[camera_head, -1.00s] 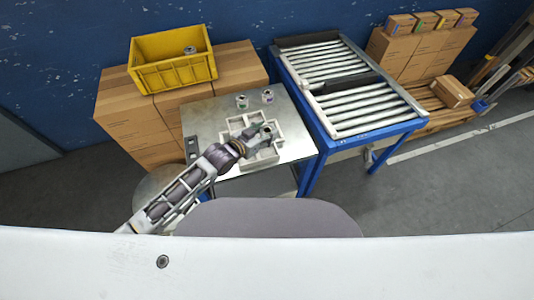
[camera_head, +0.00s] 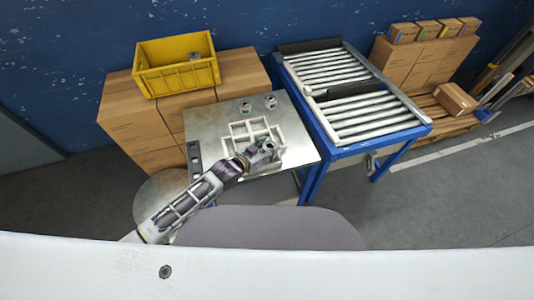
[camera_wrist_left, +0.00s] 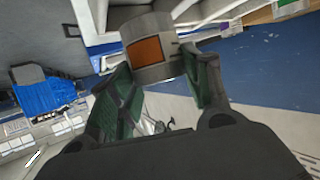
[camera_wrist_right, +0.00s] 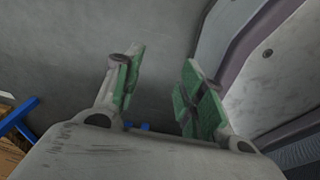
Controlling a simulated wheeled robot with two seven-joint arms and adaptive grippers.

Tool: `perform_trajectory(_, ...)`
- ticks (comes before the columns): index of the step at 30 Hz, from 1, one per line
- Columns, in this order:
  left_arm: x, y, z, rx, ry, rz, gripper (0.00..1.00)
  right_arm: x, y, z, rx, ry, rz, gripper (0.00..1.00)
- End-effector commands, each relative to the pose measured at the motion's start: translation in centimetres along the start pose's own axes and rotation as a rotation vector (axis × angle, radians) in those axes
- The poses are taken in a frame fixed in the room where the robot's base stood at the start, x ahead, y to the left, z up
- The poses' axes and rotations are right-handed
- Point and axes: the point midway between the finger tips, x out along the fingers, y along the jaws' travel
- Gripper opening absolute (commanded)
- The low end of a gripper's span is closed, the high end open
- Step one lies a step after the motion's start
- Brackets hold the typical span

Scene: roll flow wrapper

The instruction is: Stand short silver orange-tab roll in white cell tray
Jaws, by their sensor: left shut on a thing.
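A short silver roll (camera_wrist_left: 148,52) with an orange tab is between the fingers of my left gripper (camera_wrist_left: 160,85) in the left wrist view. My left gripper (camera_head: 265,147) is shut on it over the front right part of the white cell tray (camera_head: 268,164) in the head view. The tray's white walls fill the upper part of the left wrist view. I cannot tell whether the roll touches the tray floor. My right gripper (camera_wrist_right: 158,88) is open and empty over grey floor in its wrist view, and outside the head view.
Two other rolls, one (camera_head: 245,107) and another (camera_head: 270,102), stand on the metal table (camera_head: 205,118) behind the tray. A yellow crate (camera_head: 165,84) with a roll inside sits on cardboard boxes (camera_head: 130,115). A roller conveyor (camera_head: 360,118) adjoins on the right.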

Motion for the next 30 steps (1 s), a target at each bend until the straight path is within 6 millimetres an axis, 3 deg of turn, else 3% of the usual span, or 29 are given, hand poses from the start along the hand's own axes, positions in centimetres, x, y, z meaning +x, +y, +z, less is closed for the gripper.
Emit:
perform_trajectory(13,1.3,0.0,3.2,-0.001,0.0,0.0,0.21,0.3,-0.9,0.3,0.004,-0.007,-0.009,0.4)
perform_trajectory(30,1.6,0.0,3.8,0.0,0.001,0.0,0.21,0.4,-0.9,-0.2,0.005,-0.004,-0.009,0.4)
